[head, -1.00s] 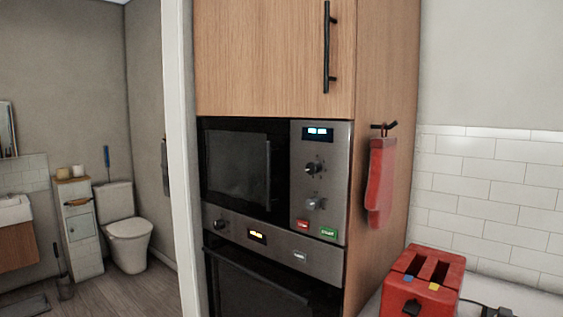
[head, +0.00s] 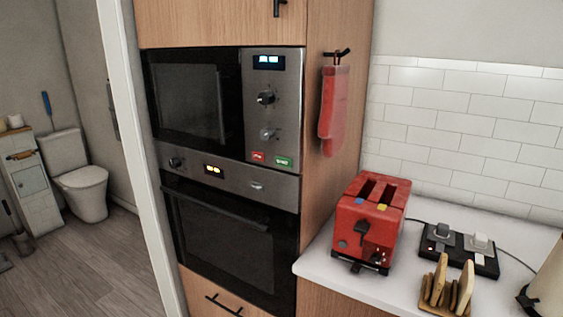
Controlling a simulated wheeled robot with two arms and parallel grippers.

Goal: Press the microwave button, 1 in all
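The microwave (head: 190,98) is built into a wooden cabinet, above an oven. Its door is shut. The steel control panel (head: 260,125) on its right side has a lit blue display, two round knobs (head: 266,98), a red button (head: 257,156) and a green button (head: 284,161) at the bottom. The lettering on the buttons is too small to read. Neither of my grippers is in the head view.
The oven (head: 225,225) sits below with its door shut. A red oven mitt (head: 333,105) hangs on the cabinet side. A red toaster (head: 370,220), a power strip (head: 460,248) and a toast rack (head: 447,290) stand on the white counter. Open floor (head: 85,265) lies at left.

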